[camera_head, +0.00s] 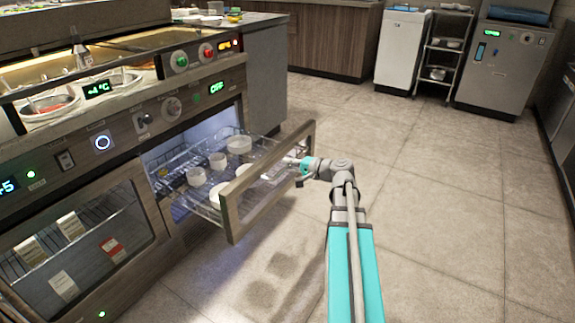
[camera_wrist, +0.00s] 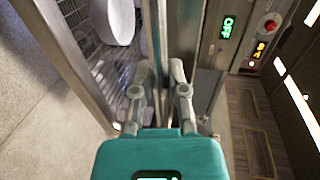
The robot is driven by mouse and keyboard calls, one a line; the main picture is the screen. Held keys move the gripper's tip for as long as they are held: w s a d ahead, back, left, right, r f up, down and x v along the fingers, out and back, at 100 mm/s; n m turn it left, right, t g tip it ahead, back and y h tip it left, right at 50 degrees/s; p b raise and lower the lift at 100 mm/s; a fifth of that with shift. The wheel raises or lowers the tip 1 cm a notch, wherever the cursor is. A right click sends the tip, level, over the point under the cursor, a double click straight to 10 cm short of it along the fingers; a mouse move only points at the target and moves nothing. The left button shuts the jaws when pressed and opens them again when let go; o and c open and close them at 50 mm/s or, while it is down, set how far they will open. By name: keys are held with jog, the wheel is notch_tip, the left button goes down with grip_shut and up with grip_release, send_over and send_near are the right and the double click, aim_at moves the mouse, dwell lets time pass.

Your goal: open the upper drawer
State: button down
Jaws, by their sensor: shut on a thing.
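The drawer (camera_head: 265,160) has a metal-framed glass front and a wire rack. It stands pulled out from the lit opening in the steel counter, with several white bowls (camera_head: 239,145) inside. My gripper (camera_head: 297,162) is at the right end of the drawer front. In the wrist view my gripper (camera_wrist: 160,75) has one finger on each side of a narrow metal edge of the drawer and is shut on it. A white bowl (camera_wrist: 115,22) shows left of the fingers. The exact contact is partly hidden by the fingers.
A closed glass-fronted compartment (camera_head: 85,240) with packets is left of the drawer. Sauce wells (camera_head: 50,103), knobs and a green OFF display (camera_head: 216,88) are above. The tiled floor right of the drawer is clear.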

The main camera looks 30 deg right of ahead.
jog(key=c, duration=0.6)
grip_release()
jog(key=shift+w, duration=0.1)
jog(key=shift+c, duration=0.2)
